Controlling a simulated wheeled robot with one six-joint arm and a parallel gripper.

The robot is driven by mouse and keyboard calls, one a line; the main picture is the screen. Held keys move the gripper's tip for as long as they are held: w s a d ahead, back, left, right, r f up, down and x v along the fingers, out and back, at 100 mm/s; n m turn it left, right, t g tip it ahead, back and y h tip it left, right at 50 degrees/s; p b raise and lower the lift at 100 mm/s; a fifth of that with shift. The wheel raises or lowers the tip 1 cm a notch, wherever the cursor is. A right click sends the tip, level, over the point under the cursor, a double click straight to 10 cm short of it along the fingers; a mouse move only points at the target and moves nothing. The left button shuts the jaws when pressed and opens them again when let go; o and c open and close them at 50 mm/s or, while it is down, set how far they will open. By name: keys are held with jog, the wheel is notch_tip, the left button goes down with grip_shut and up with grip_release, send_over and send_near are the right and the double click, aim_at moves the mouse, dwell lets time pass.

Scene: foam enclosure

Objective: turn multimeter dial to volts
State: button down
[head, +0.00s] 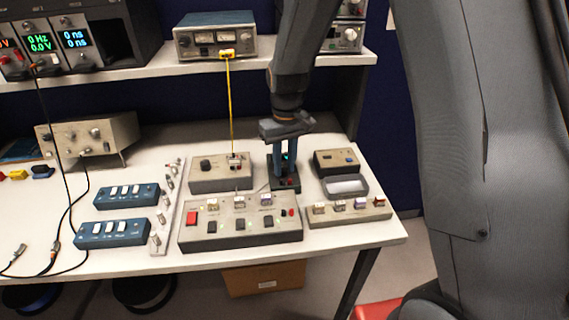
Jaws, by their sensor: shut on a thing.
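The multimeter (287,186) is a small dark unit on the bench, just right of the switch panels. A bit of its green display shows between my fingers. My gripper (285,178) points straight down over it, with its two blue fingers reaching its lower face. The fingers are shut on the dial, which they mostly hide. The dial's marks and the setting it points to cannot be read.
A beige switch panel (240,240) lies in front and a beige box (220,177) with a yellow cable stands to the left. A dark-framed tray (345,186) and a connector strip (348,212) lie to the right. A shelf (160,69) runs above the back.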

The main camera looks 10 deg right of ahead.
aim_at(285, 168)
jog(key=shift+w+r, duration=0.1)
jog(key=c, duration=1.5)
grip_release()
notch_tip(285, 168, up, 8)
jog(key=shift+d+f+b, duration=0.1)
jog(key=shift+f+b, duration=0.05)
jog(key=shift+b, duration=0.9)
jog(key=s+d+f+m, duration=0.1)
jog(key=s+d, duration=0.2)
jog(key=s, duration=0.2)
jog(key=s+d+f+m+t, duration=0.1)
jog(key=s+d, duration=0.3)
jog(key=s, duration=0.2)
jog(key=s+d+f+m, duration=0.1)
jog(key=s+d+f, duration=0.1)
jog(key=s, duration=0.4)
jog(key=shift+s+d+m+t+b, duration=0.15)
jog(key=shift+d+m+t+b, duration=0.2)
jog(key=shift+d, duration=0.45)
